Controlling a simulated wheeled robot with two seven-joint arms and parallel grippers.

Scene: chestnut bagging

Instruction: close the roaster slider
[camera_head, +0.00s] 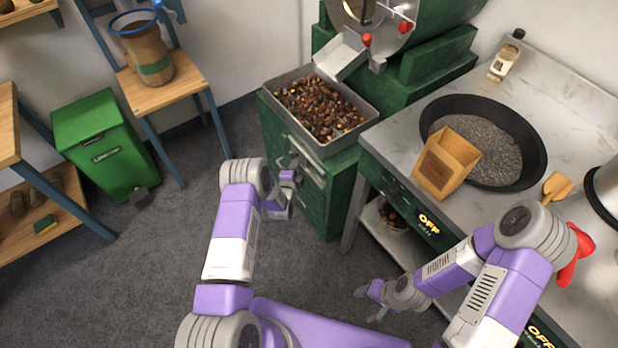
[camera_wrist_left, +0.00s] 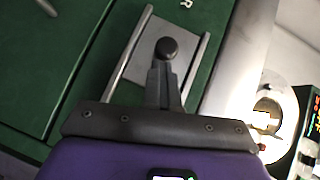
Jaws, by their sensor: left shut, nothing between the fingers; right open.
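The roaster slider is a grey metal plate (camera_wrist_left: 146,57) with a round black knob (camera_wrist_left: 167,48), set between two metal rails on a green panel in the left wrist view. In the head view the slider area (camera_head: 308,165) is on the front of the green roaster cabinet, partly hidden by my left gripper. My left gripper (camera_head: 293,179) is shut and empty in front of it. In the left wrist view its closed fingers (camera_wrist_left: 163,70) point at the knob, with the tips close to it; contact is unclear. My right gripper (camera_head: 369,304) is open and empty, low before the counter.
A metal tray (camera_head: 366,112) of roasted chestnuts sits on the cabinet below the roaster drum (camera_head: 385,22). The steel counter (camera_head: 395,140) at right holds a black pan (camera_head: 536,135) and wooden scoop box (camera_head: 446,163). A green bin (camera_head: 105,150) stands at left; the floor between is clear.

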